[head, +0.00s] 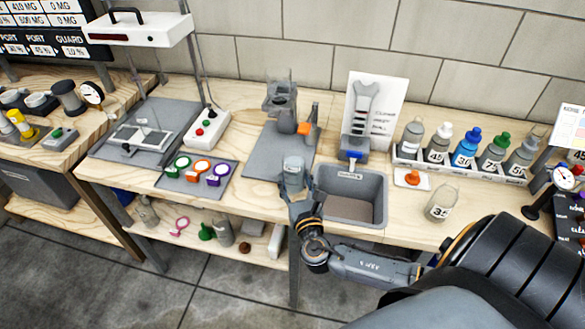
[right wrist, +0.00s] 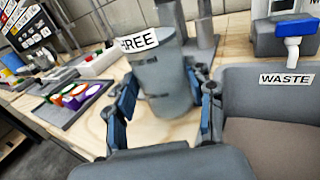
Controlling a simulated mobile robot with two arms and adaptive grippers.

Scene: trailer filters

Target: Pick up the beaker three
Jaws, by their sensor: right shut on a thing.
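The grey beaker (right wrist: 160,80) has a white label whose visible letters end in "REE". It stands upright between the blue-padded fingers of my right gripper (right wrist: 162,100) in the right wrist view. In the head view the beaker (head: 293,172) is at the table's front edge, just left of the waste bin, with my right gripper (head: 294,192) shut around it. I cannot tell whether its base touches the table. My left gripper is not in view.
The grey waste bin (head: 374,182) is close on the right. A stand (head: 281,105) on a grey mat is behind. Coloured rings (head: 202,168) lie left. A bottle rack (head: 465,167) and a loose bottle (head: 441,203) are at right. Bare wood (head: 245,130) shows beside the stand.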

